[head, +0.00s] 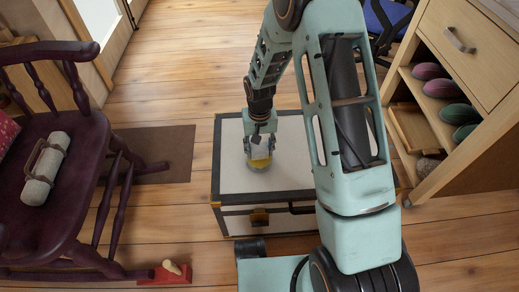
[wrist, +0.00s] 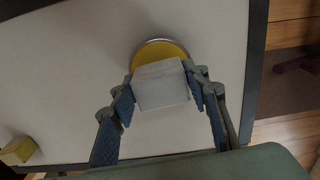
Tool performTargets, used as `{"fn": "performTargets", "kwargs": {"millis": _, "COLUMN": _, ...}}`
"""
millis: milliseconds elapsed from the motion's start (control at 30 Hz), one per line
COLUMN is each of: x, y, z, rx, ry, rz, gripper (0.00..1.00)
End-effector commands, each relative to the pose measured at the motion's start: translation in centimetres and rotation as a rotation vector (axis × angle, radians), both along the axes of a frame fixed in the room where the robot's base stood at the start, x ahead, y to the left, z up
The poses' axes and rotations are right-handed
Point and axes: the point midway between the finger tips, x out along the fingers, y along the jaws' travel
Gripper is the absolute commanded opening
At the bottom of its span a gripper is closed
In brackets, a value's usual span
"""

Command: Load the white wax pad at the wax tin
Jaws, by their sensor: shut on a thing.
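My gripper (wrist: 162,97) is shut on the white wax pad (wrist: 162,85), a pale block held between its two fingers. The wax tin (wrist: 158,51) is a round tin with yellow wax and a silvery rim, on the pale top of a trunk. In the wrist view the pad overlaps the near part of the wax; I cannot tell whether they touch. In the head view my gripper (head: 260,136) points down just above the tin (head: 259,163), and the pad is hard to make out there.
The trunk (head: 235,180) has dark edges. A yellow block (wrist: 18,150) is at the wrist view's lower left. A purple rocking chair (head: 60,215) holding a roll (head: 46,168) stands left. A red tool (head: 166,274) lies on the floor. A wooden cabinet (head: 480,70) stands right.

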Motion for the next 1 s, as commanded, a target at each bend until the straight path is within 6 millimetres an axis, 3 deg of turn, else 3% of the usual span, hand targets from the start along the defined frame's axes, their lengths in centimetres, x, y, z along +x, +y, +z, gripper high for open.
{"fn": "performTargets", "kwargs": {"millis": 600, "x": 0.0, "y": 0.0, "z": 5.4, "rx": 0.000, "ry": 0.000, "rz": 0.000, "gripper": 0.23}}
{"fn": "performTargets", "kwargs": {"millis": 1000, "x": 0.0, "y": 0.0, "z": 5.7, "rx": 0.000, "ry": 0.000, "rz": 0.000, "gripper": 0.23}}
